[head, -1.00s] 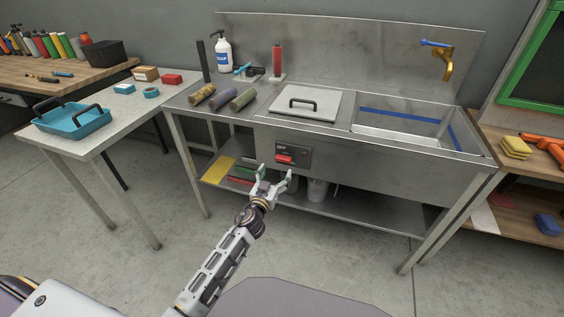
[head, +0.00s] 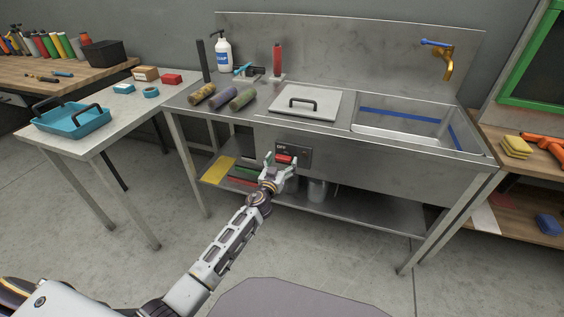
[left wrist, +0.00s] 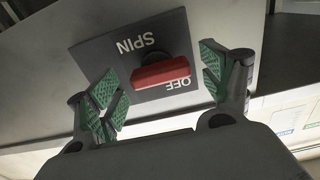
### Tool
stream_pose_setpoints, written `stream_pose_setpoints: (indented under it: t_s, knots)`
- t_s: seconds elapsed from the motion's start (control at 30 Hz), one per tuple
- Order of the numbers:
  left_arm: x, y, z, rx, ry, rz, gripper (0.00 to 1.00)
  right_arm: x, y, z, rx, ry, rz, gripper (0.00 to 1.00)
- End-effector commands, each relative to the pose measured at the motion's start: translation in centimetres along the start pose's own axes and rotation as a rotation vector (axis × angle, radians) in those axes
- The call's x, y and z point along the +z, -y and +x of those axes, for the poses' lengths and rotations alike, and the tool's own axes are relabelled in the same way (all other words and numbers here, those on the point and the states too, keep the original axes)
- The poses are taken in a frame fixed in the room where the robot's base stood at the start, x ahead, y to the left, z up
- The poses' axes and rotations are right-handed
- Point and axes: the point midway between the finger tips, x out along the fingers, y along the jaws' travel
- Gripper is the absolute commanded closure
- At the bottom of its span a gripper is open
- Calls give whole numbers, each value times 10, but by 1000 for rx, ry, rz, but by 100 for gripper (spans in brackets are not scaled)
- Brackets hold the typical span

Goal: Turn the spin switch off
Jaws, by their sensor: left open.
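The spin switch is a red handle (left wrist: 160,74) on a dark plate (left wrist: 131,45) marked SPIN and OFF, on the front of the steel sink unit. In the left wrist view the plate appears upside down, and the red handle lies roughly level, nearest the OFF label. The red handle also shows in the head view (head: 284,159). My left gripper (head: 281,161) is open in front of the plate. In the left wrist view its green-padded fingers (left wrist: 165,88) stand on either side of the handle with gaps; contact cannot be told. My right gripper is not in view.
The steel sink unit (head: 380,165) has a lidded section (head: 312,104), a basin (head: 405,125) and a lower shelf with containers. Rolled pieces lie on its left top. A side table (head: 95,135) stands at left. Floor is clear in front.

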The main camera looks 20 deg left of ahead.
Motion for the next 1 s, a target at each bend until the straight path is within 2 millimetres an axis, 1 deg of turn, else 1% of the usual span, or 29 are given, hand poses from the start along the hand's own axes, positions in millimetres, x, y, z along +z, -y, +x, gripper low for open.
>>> stream_pose_setpoints:
  t_s: [0.2,0.5,0.8,0.87,1.0]
  knots:
    - [0,0,6,-1,0,1,20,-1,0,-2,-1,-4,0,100]
    - [0,0,6,-1,0,0,20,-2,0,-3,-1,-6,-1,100]
    - [0,0,6,-1,0,0,58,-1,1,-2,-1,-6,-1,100]
    - [0,0,6,-1,0,0,65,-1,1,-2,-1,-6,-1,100]
    - [0,0,6,-1,0,2,65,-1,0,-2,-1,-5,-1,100]
